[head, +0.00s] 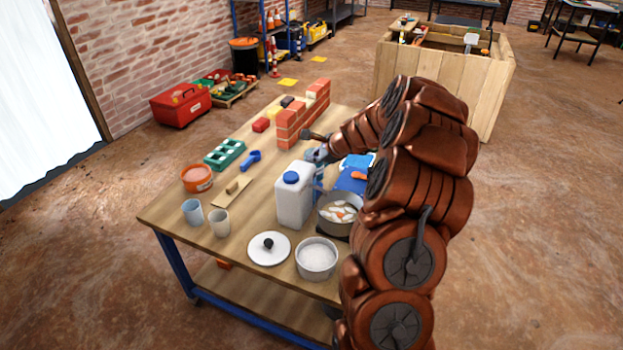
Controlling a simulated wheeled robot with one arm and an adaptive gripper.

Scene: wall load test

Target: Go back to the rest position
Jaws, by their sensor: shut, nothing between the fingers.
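My gripper (317,154) is at the end of my copper-coloured arm, above the middle of the wooden table (165,212). It is small in the head view and partly hidden by the arm. It is shut and holds nothing. It appears just behind a white jerrycan (294,203) with a blue cap; I cannot tell whether they touch. A small brick wall (290,125) stands behind the gripper at the table's far end.
A pot with pale pieces (337,214), a bowl of white grains (316,258), a lid (269,248), two cups (219,222) and an orange tub (197,178) crowd the near half. A wooden crate (480,85) stands behind my arm.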

